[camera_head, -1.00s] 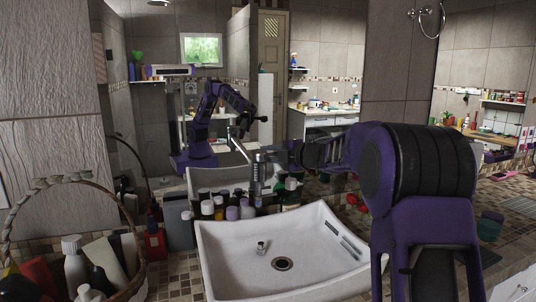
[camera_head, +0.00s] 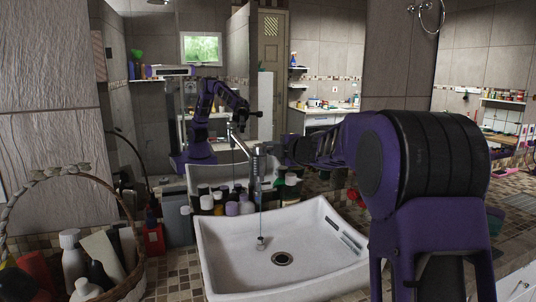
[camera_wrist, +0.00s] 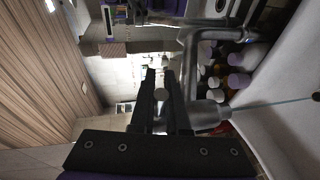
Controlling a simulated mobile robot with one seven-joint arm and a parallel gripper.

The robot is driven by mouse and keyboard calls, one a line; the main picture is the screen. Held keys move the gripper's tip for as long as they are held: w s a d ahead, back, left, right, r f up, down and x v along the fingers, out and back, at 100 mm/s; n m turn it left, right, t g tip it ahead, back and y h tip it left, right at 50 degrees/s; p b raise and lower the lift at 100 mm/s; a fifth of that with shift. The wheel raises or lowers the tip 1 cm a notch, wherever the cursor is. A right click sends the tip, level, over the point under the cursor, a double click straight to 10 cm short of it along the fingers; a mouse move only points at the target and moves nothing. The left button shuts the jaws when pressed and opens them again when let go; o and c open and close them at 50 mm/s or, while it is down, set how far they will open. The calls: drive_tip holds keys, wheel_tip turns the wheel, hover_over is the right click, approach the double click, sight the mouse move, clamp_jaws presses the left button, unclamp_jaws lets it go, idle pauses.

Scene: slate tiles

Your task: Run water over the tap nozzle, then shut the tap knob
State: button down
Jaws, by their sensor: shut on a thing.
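The chrome tap (camera_head: 256,172) stands at the back of the white sink (camera_head: 225,262). A thin stream of water falls from its spout onto the small metal nozzle (camera_head: 261,243), which rests in the basin left of the drain. In the wrist view the stream runs from the tap (camera_wrist: 208,116) to the nozzle (camera_wrist: 316,97) at the right edge. My gripper (camera_head: 282,150) is at the top of the tap, coming from the right. In the wrist view my gripper (camera_wrist: 160,80) is shut on the tap knob (camera_wrist: 162,94), a small rounded grey end between the fingers.
Several bottles (camera_head: 232,208) stand behind the sink, close to the tap. A wicker basket (camera_head: 85,172) with bottles stands at the left, and a red bottle (camera_head: 153,238) is beside it. A mirror (camera_head: 285,60) behind reflects the room and my arm. The basin is mostly clear.

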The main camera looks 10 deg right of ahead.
drive_tip(key=shift+s+d+m+t+h+b, duration=0.1)
drive_tip(key=shift+s+m+t+h+b, duration=0.1)
drive_tip(key=shift+m+h+b, duration=0.5)
drive_tip(key=shift+s+d+m+t+h+b, duration=0.2)
drive_tip(key=shift+m+h+b, duration=0.25)
drive_tip(key=shift+h+b, duration=0.45)
drive_tip(key=shift+s+d+m+t+h+b, duration=0.1)
drive_tip(key=shift+s+m+t+h+b, duration=0.1)
drive_tip(key=shift+m+h+b, duration=0.45)
drive_tip(key=c, duration=1.2)
unclamp_jaws()
drive_tip(key=shift+s, duration=0.1)
